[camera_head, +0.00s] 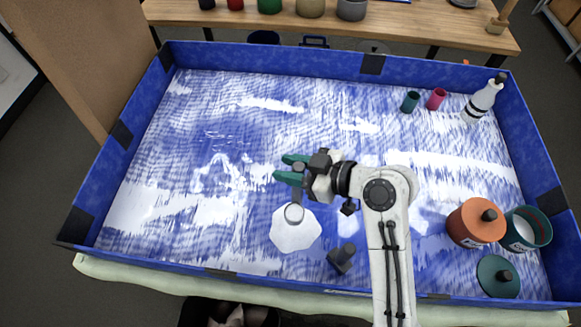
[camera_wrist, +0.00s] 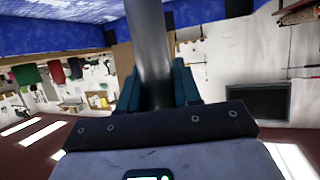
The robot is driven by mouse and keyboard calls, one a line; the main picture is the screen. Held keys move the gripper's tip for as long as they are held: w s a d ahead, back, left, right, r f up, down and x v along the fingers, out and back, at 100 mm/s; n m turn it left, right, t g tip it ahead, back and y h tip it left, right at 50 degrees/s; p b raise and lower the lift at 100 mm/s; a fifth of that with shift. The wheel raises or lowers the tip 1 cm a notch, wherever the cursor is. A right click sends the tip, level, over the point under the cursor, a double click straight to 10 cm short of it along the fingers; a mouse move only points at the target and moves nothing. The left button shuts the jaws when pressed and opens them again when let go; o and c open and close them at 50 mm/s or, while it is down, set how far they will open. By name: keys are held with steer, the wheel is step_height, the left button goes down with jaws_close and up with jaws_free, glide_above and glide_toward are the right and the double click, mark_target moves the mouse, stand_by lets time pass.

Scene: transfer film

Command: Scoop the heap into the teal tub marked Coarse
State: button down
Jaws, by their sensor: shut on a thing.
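My gripper (camera_head: 287,168) has teal fingers and is shut on a grey scoop (camera_head: 297,196), whose handle points down in the head view. In the wrist view the grey handle (camera_wrist: 151,60) stands between the fingers. The scoop's round end is over the upper edge of the white heap (camera_head: 295,235); I cannot tell whether it touches the heap or holds any of it. The open teal tub (camera_head: 543,217) stands at the right, far from my gripper. It has a white label too small to read. A teal lid (camera_head: 494,283) with a dark knob lies just below it.
An orange-lidded tub (camera_head: 470,232) stands just left of the teal tub. A dark block (camera_head: 341,260) sits right of the heap. A white bottle (camera_head: 479,103), pink cup (camera_head: 436,99) and teal cup (camera_head: 410,103) stand at upper right. Blue walls (camera_head: 280,57) enclose the white-streaked floor.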

step_height(320, 180, up, 10)
steer(key=p, duration=0.4)
steer(key=shift+p, duration=0.35)
steer(key=shift+f, duration=0.1)
